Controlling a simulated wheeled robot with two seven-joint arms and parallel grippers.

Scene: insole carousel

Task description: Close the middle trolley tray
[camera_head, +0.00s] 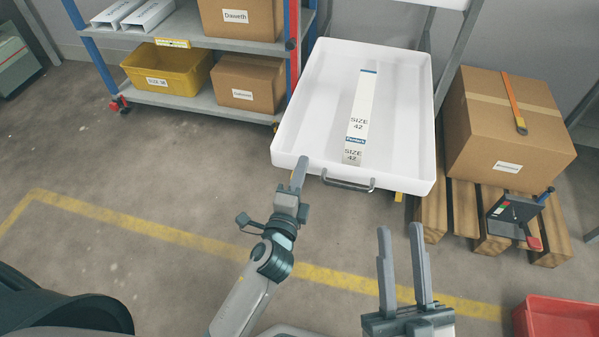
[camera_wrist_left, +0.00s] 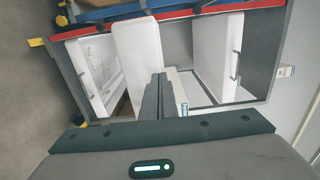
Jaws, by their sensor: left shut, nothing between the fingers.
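A white trolley tray (camera_head: 312,95) is pulled out towards me in the head view, with a metal handle (camera_head: 347,184) on its front wall. A long white box marked SIZE 42 (camera_head: 366,105) lies in it. My left gripper (camera_head: 299,174) is shut and empty, its fingertips at the left end of the tray's front wall; I cannot tell if they touch. In the left wrist view, the shut fingers (camera_wrist_left: 155,92) partly cover a middle white panel (camera_wrist_left: 137,48), between two other white panels. My right gripper (camera_head: 403,245) is open and empty, in front of the tray and lower right.
A blue-posted shelf (camera_head: 200,98) with a yellow bin (camera_head: 167,69) and cardboard boxes stands left of the tray. A large cardboard box (camera_head: 510,130) sits on a pallet (camera_head: 463,212) at right. A red crate (camera_head: 556,318) is at lower right. The floor in front is clear.

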